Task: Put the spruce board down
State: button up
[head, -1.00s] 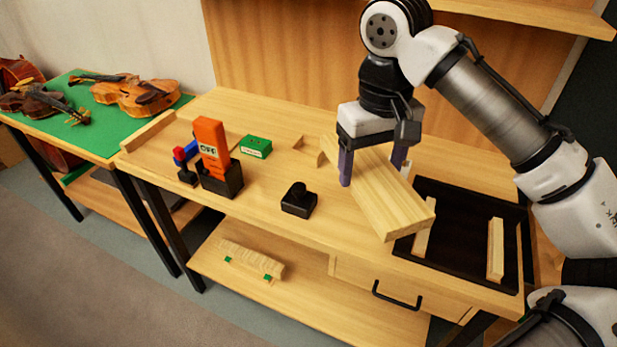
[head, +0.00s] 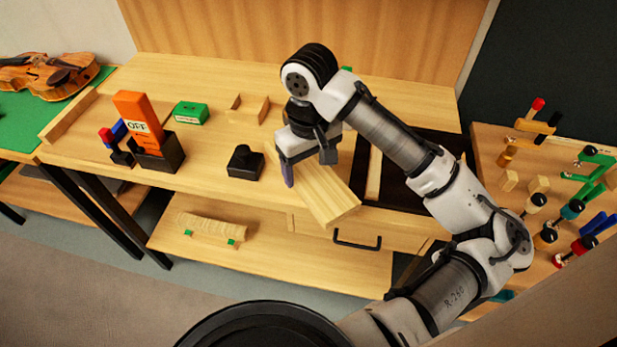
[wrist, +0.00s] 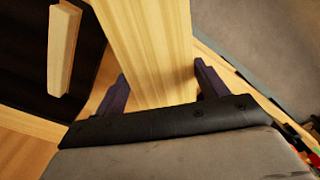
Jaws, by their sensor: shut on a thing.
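The spruce board (head: 325,196) is a long pale plank held by my gripper (head: 305,170) above the bench's front edge, left of the black tray. Its near end reaches out past the edge. In the wrist view the board (wrist: 150,50) runs away between the two dark fingers of my gripper (wrist: 165,88), which are shut on its sides. The bench top (head: 215,150) lies below. The board's far end is partly hidden by my gripper in the head view.
A small black block (head: 244,164), an orange "OFF" tool (head: 138,118) and a green box (head: 190,113) stand to the left. A rack of tools (head: 520,190) is at the right.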

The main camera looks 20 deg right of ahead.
aim_at(309, 181)
jog(key=shift+f, duration=2.3)
jog(key=shift+f, duration=0.1)
jog(key=o, duration=1.1)
